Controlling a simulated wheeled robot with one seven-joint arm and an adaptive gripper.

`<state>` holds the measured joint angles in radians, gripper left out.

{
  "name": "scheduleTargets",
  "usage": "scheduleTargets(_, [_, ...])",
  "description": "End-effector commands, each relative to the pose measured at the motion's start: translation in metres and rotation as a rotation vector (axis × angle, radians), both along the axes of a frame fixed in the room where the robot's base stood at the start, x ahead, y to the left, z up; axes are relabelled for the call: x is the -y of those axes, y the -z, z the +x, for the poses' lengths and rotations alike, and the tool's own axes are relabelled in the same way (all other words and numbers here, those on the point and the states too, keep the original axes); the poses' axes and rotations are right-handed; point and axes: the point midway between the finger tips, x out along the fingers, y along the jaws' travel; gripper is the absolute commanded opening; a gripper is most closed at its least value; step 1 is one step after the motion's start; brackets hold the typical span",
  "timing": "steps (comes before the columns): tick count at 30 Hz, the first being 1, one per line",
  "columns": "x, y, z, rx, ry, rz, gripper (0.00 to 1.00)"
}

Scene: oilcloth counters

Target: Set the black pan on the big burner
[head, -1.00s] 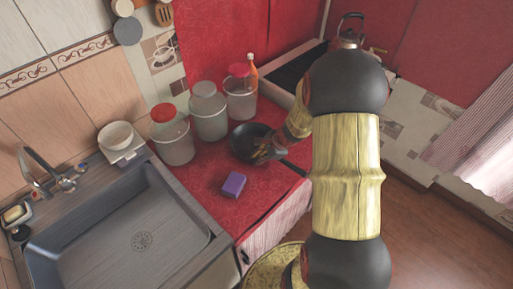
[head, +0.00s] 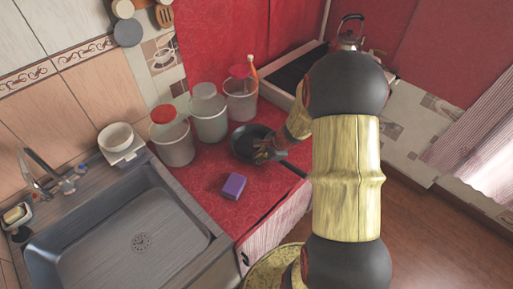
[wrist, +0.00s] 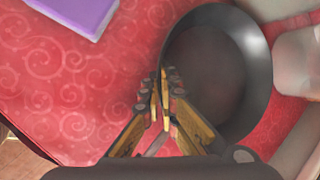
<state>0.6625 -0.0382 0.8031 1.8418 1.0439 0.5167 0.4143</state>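The black pan (head: 247,137) sits upright on the red oilcloth counter, its handle pointing to the lower right. In the wrist view the pan (wrist: 232,75) fills the upper right. My gripper (head: 264,153) is at the pan's near side, where the handle meets the rim. In the wrist view my gripper's fingers (wrist: 160,98) are drawn close together on the handle, part of which shows between them. The fingers hide much of the handle. The stove (head: 287,77) stands behind my arm at the back; its burners cannot be made out.
A purple box (head: 233,186) lies on the counter in front of the pan. Several tall containers (head: 209,116) stand behind the pan by the wall. A metal kettle (head: 349,35) stands at the stove's far end. A sink (head: 135,235) is at the left.

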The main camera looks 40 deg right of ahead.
Motion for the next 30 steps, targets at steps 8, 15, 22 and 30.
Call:
scheduleTargets(8, [0.001,-0.002,0.001,0.002,0.001,-0.002,0.00])
scheduleTargets(15, [0.002,-0.003,0.002,0.006,0.001,-0.004,0.00])
scheduleTargets(22, [0.002,-0.005,0.002,0.005,0.000,-0.004,0.00])
scheduleTargets(30, [0.002,-0.018,0.002,0.005,0.000,-0.004,0.00])
